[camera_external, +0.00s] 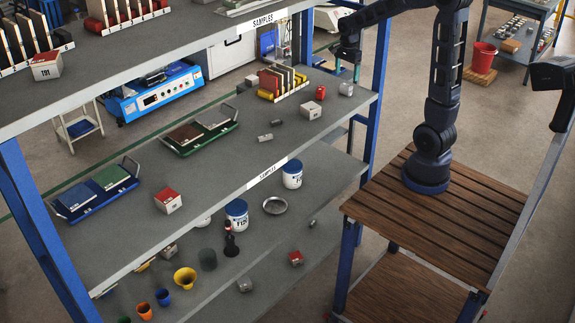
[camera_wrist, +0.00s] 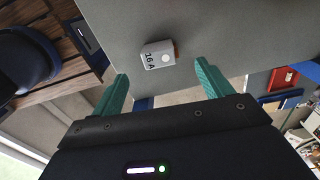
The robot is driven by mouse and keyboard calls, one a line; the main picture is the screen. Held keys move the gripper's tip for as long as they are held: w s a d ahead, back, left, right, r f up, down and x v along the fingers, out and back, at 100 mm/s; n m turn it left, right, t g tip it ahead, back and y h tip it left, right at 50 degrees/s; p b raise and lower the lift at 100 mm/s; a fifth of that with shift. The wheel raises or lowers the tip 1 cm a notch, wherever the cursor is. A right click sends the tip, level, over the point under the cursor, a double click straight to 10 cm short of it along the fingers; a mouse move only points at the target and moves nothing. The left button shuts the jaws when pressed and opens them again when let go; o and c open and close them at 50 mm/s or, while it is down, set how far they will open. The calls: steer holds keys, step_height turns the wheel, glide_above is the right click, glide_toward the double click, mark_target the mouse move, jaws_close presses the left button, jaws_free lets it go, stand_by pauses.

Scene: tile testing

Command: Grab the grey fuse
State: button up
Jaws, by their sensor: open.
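The grey fuse (camera_wrist: 156,57) lies on the grey shelf in the wrist view, with "16 A" and a pale round spot on its face. It shows just beyond my fingertips, roughly between them, and nothing is gripped. In the external view a light grey piece (camera_external: 346,89), seemingly this fuse, lies near the right end of the upper sample shelf. My gripper (camera_external: 347,69) is just above it, pointing down. In the wrist view my gripper (camera_wrist: 161,71) has its two teal fingers spread wide and empty.
A red cylinder (camera_external: 320,92) lies just left of the fuse. The blue shelf post (camera_external: 376,75) stands close to my gripper's right. Bare shelf lies in front.

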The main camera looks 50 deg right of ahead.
mark_target(346, 85)
steer(key=shift+d+f, duration=0.1)
steer(key=shift+f, duration=3.6)
steer(key=shift+c, duration=0.2)
steer(key=c, duration=1)
